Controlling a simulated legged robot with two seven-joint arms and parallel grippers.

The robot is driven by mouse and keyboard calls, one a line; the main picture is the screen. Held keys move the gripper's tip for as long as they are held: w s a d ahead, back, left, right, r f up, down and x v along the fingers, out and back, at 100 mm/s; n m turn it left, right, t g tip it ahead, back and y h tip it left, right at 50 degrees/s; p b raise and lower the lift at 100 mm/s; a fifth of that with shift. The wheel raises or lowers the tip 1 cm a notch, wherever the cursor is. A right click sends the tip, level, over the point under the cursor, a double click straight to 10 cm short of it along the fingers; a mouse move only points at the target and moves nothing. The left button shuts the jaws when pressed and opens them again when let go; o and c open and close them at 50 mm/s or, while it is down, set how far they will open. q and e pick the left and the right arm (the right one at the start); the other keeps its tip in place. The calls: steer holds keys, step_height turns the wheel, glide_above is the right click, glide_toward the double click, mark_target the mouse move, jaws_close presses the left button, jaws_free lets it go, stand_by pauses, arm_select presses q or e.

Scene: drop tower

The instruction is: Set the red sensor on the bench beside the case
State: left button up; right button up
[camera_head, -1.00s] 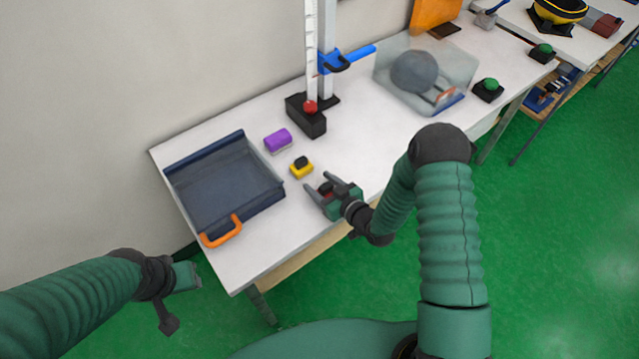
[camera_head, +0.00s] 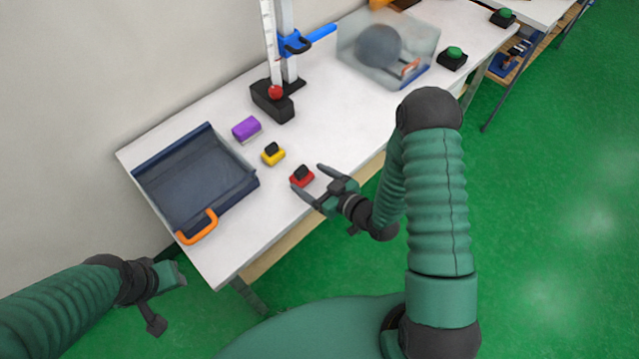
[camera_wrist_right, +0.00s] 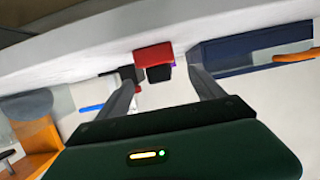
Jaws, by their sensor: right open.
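The red sensor (camera_head: 302,178), a small red block with a black top, sits on the white bench (camera_head: 345,125) near its front edge. The case (camera_head: 196,184) is an open dark blue tray with an orange handle, to the left of the sensor, with a gap between them. My right gripper (camera_head: 308,180) is open, its fingertips either side of the sensor's near side. In the right wrist view the sensor (camera_wrist_right: 153,53) shows just beyond the spread fingers, not gripped. My left gripper (camera_head: 166,278) hangs off the bench's front left; its jaws are unclear.
A yellow block (camera_head: 273,155) and a purple block (camera_head: 246,129) stand between the case and the drop tower base (camera_head: 273,103). A clear box (camera_head: 390,52) with a grey ball and a green button (camera_head: 453,58) lie farther right.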

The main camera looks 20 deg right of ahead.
steer(key=s+r+m+g+h, duration=0.2)
steer(key=s+r+g, duration=0.2)
steer(key=s, duration=0.4)
steer(key=s+r+m+g+h, duration=0.2)
steer(key=s+r+g+h, duration=0.1)
steer(key=s+g, duration=0.4)
steer(key=shift+s+r, duration=0.5)
steer(key=shift+r, duration=0.05)
steer(key=shift+a, duration=0.15)
